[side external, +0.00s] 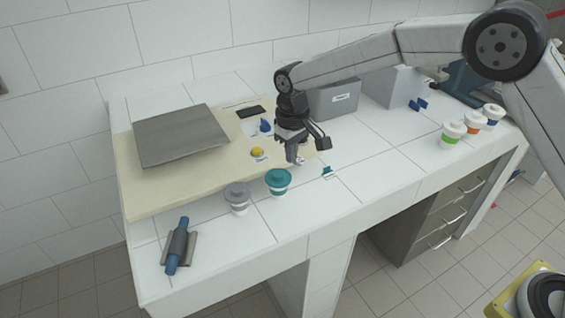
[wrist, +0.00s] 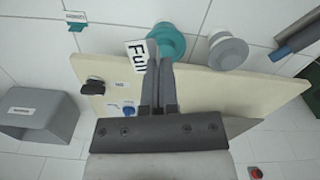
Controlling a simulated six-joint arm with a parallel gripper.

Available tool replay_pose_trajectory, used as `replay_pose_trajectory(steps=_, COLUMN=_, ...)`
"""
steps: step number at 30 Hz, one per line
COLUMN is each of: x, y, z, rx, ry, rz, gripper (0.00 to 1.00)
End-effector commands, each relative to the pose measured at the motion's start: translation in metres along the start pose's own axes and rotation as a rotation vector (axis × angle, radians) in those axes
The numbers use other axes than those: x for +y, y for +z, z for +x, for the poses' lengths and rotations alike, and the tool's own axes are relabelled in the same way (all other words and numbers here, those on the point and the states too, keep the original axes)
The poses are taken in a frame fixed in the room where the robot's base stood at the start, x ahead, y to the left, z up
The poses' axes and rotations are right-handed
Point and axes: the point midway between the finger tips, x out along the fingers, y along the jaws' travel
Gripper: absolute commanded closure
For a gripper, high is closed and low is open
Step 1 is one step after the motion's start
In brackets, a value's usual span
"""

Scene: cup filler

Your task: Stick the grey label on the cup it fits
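My gripper (side external: 296,158) is above the board's right end; its two fingers (wrist: 157,68) are close together on a white label (wrist: 137,54) reading "Full" in dark letters. The label sticks out past the fingertips, and no grey shows on it. The grey-lidded cup (side external: 238,198) stands upright on the tiles in front of the cream board; it also shows in the wrist view (wrist: 228,52). The teal-lidded cup (side external: 278,182) stands just right of it, nearer my gripper, and shows behind the label in the wrist view (wrist: 168,42). Both cups are apart from my gripper.
A teal clip (side external: 327,171) lies to the right. The cream board (side external: 160,205) carries a grey plate (side external: 180,135), yellow piece (side external: 257,152) and blue piece (side external: 265,125). A grey box (side external: 335,98) is behind. A blue roller (side external: 178,246) lies front left; several cups (side external: 453,132) stand far right.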

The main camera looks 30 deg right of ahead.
Motion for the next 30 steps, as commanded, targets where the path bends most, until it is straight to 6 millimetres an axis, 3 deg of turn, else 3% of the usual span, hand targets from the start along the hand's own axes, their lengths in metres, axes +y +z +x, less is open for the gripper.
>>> replay_pose_trajectory(steps=30, x=-0.071, y=-0.045, z=-0.006, rx=0.001, ry=0.002, rz=-1.214, gripper=1.0)
